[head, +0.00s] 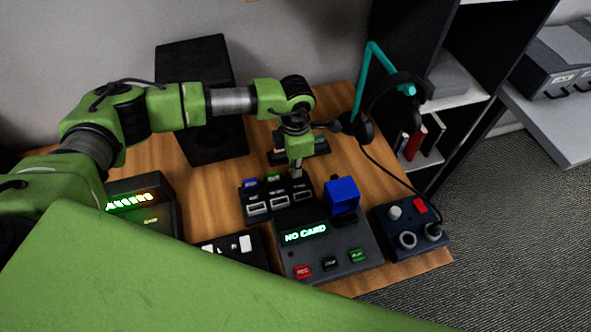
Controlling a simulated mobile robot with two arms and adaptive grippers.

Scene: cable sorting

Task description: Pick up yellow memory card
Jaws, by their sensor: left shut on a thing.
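The black card rack (278,205) stands on the wooden desk, behind the recorder with the "NO CARD" display. A blue card (250,183) and a green card (273,178) show in its left and middle slots. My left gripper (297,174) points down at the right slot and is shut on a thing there. By its place this is the yellow memory card, but no yellow shows, as the fingers hide it. I cannot tell whether it is still in the slot. My right gripper is not in view.
The recorder (325,250) has a blue block (342,194) standing on it, close to my gripper's right. Headphones hang on a teal stand (359,85). A knob box (412,228) is at the right, a black speaker (194,62) behind. My arm hides the near left.

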